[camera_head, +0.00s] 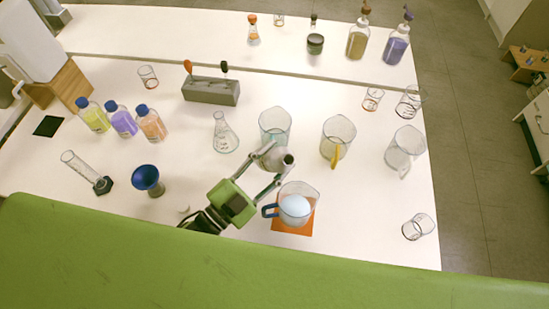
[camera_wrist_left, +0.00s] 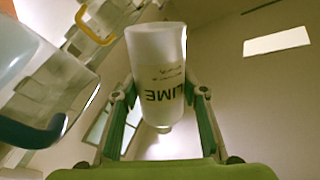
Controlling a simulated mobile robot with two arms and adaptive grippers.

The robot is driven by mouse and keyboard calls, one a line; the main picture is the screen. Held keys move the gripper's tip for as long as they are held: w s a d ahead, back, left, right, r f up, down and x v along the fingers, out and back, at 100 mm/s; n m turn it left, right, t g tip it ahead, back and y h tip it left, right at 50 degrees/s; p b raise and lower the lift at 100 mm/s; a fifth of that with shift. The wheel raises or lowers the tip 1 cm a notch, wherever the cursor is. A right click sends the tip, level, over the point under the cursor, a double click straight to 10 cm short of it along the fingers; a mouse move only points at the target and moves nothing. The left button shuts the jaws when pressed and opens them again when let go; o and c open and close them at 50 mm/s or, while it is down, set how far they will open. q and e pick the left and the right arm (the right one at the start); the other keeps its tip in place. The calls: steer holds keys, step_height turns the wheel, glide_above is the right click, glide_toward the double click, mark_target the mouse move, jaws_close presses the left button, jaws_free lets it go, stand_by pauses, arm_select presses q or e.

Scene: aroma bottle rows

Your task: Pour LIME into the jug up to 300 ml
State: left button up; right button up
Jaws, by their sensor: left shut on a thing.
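My left gripper (camera_head: 270,170) is shut on the white LIME bottle (camera_head: 269,156). In the left wrist view, the bottle (camera_wrist_left: 158,70) sits between both fingers and its LIME label reads upside down. In the head view it is held tilted, above and behind a clear jug (camera_head: 315,193) with a blue handle. This jug stands upright on an orange mat (camera_head: 292,230), with a pale bluish-white oval surface inside. Its level against the marks is too small to read. No stream shows. The jug's blue handle (camera_wrist_left: 35,132) also shows in the left wrist view. My right gripper is out of view.
More clear jugs stand nearby: one behind the bottle (camera_head: 275,125), one with a yellow handle (camera_head: 338,135) and one at right (camera_head: 405,148). A flask (camera_head: 224,138), a blue funnel (camera_head: 147,176) and blue-capped bottles (camera_head: 122,122) stand left. The table is bare around (camera_head: 365,215).

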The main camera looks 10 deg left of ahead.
arm_select(q)
steer(key=shift+w+f+m+h+b, duration=0.15)
steer(key=shift+m+h+b, duration=0.25)
steer(key=shift+m+b, duration=0.85)
stand_by(0.4)
steer(key=shift+w+a+f+m+h+b, duration=0.15)
steer(key=shift+a+f+m+h+b, duration=0.2)
steer(key=shift+m+b, duration=0.75)
stand_by(0.6)
steer(key=shift+r+m, duration=0.2)
steer(key=shift+m, duration=0.05)
steer(key=shift+w+a+r+m+h, duration=0.15)
steer(key=shift+r+m+h, duration=0.15)
steer(key=shift+m, duration=0.3)
steer(key=shift+w+f+m+g+h+b, duration=0.1)
steer(key=shift+m+g+h+b, duration=0.2)
steer(key=shift+m, duration=0.7)
steer(key=shift+n+p, duration=0.3)
steer(key=shift+p, duration=0.05)
